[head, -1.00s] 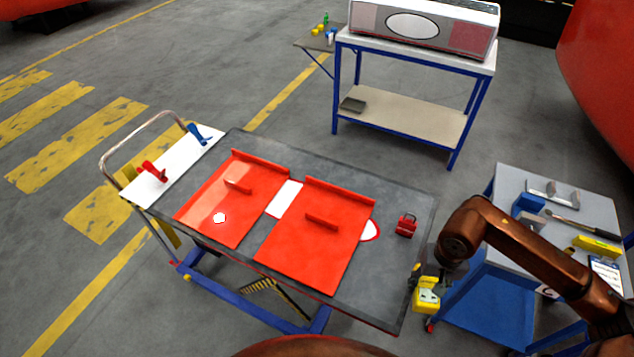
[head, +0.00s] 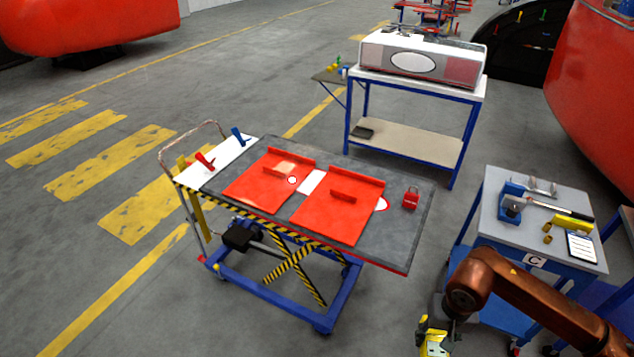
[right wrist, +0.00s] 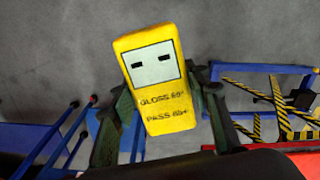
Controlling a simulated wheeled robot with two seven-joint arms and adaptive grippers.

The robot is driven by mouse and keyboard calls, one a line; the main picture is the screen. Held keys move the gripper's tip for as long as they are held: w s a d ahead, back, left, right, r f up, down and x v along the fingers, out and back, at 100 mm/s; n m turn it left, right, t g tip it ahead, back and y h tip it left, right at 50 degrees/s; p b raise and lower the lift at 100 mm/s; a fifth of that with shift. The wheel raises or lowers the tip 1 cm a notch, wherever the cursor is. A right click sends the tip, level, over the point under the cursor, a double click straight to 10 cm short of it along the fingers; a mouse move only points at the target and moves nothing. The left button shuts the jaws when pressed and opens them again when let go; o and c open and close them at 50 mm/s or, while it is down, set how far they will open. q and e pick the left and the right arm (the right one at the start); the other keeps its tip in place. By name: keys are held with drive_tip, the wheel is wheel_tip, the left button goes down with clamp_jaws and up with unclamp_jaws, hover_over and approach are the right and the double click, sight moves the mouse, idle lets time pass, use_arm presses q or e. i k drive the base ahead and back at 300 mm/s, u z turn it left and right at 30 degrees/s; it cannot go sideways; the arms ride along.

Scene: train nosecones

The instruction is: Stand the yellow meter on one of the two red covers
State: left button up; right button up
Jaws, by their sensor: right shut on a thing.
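The yellow meter (right wrist: 155,85) is held between the fingers of my right gripper (right wrist: 158,105), its screen and printed text facing the wrist camera. In the head view the meter (head: 434,343) shows low at the bottom edge, in my right gripper (head: 437,325), in front of and below the cart top. The two red covers lie side by side on the grey cart top: the left cover (head: 255,192) and the right cover (head: 325,219). Each has a raised bar and a raised far edge. A small white round spot shows on the left cover. My left gripper is not in view.
The lift cart (head: 407,232) has a red padlock (head: 410,198) at its right end and two clamps on a white board at its left. A blue-framed side table (head: 545,241) with tools stands right. A workbench (head: 410,82) stands behind.

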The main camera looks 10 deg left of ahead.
sight(258, 192)
drive_tip(key=u, duration=0.55)
drive_tip(key=i, duration=0.45)
drive_tip(key=u, duration=1.15)
drive_tip(key=i, duration=1.5)
drive_tip(key=z, duration=0.8)
drive_tip(key=i, duration=0.35)
drive_tip(key=z, duration=0.3)
